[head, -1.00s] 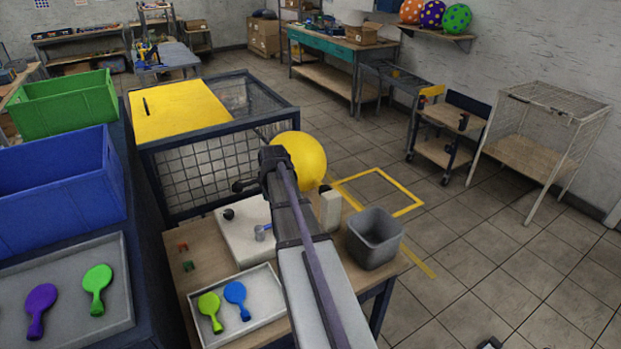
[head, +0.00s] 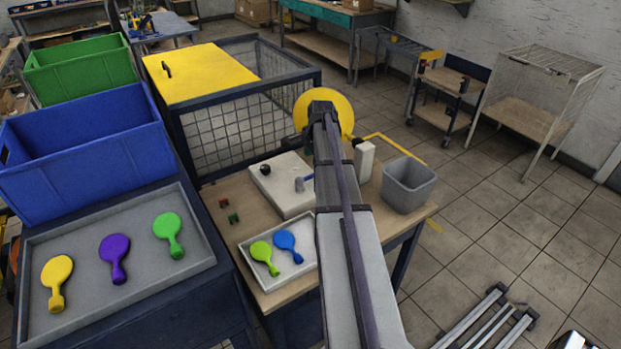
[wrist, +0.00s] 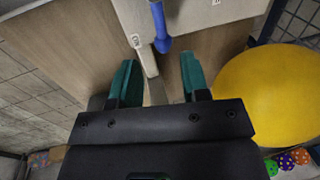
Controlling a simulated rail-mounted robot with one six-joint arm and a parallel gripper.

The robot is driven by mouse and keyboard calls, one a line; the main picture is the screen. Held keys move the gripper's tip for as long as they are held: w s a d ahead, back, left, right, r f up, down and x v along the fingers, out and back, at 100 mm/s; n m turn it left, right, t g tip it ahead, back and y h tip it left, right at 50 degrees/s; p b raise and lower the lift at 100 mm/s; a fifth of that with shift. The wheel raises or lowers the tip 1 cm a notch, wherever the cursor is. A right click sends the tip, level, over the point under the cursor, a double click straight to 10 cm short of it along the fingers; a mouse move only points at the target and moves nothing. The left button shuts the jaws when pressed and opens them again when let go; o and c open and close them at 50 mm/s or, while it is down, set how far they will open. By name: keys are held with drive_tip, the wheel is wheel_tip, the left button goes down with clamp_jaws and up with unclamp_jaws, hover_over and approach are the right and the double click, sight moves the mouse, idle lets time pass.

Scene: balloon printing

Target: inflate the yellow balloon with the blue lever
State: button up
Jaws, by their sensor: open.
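The yellow balloon (head: 338,100) is round and full at the far side of the work table, partly hidden by my arm. It fills the right of the wrist view (wrist: 270,95). The blue lever (wrist: 160,28) hangs just ahead of my gripper (wrist: 158,75), near the gap between its fingers. The fingers are open, apart from the lever, with nothing between them. In the head view the lever (head: 308,177) shows beside a grey knob on the white machine (head: 270,185). The fingertips are hidden in the head view.
A tray (head: 290,278) with flat green and blue balloons and a grey bin (head: 410,185) stand on the work table. Left is a grey tray (head: 85,235) with flat yellow, purple and green balloons. Beyond are a blue crate (head: 90,150) and a yellow-topped mesh cage (head: 205,75).

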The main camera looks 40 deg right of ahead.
sight(311, 176)
drive_tip(key=f+b, duration=0.2)
drive_tip(key=f, duration=0.1)
drive_tip(key=w+f+b, duration=0.1)
drive_tip(key=f+b, duration=0.4)
drive_tip(key=f, duration=0.1)
drive_tip(key=shift+w+d, duration=0.1)
drive_tip(key=shift+w, duration=0.25)
drive_tip(key=shift+r, duration=0.15)
clamp_jaws()
